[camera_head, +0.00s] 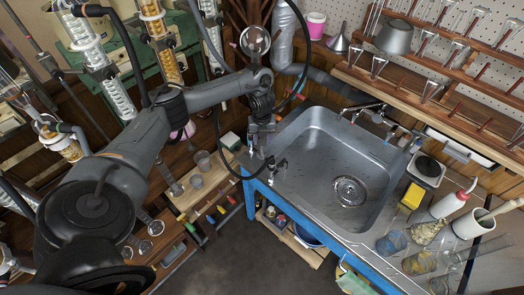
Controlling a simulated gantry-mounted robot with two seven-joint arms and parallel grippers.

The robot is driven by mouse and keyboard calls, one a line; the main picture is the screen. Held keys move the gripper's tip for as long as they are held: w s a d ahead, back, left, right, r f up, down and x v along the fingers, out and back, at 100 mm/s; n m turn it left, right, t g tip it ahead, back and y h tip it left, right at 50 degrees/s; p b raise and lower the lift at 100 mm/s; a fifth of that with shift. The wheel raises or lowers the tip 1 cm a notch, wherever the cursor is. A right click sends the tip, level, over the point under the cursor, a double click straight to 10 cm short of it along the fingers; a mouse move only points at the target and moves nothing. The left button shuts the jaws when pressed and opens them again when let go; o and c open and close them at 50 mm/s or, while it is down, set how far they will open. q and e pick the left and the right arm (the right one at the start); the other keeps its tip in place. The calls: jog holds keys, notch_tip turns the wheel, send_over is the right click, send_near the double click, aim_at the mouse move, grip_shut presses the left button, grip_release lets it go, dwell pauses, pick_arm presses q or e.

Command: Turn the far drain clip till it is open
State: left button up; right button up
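My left arm comes in from the left, and its gripper (265,150) points down at the left rim of the steel sink (325,165). A small dark metal piece (274,170) shows at the fingertips, by the sink's left corner. I cannot tell whether it is a clip or part of the gripper, or whether the fingers touch it. The finger opening is too small to read. I cannot pick out the far drain clip with certainty. Glass condensers with coils (115,95) and amber-filled columns (168,65) stand at upper left. My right gripper is not in view.
A black cable loops beside my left gripper. A grey pipe (290,35) rises behind the sink. The faucet (375,112) is at its back edge. Beakers, a yellow sponge (412,196) and bottles crowd the right. A low wooden shelf with glassware (200,185) lies left. The sink basin is empty.

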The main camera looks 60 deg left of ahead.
aim_at(262, 149)
pick_arm(q)
jog(key=shift+f+b, duration=1.15)
jog(key=shift+f, duration=1.55)
grip_shut()
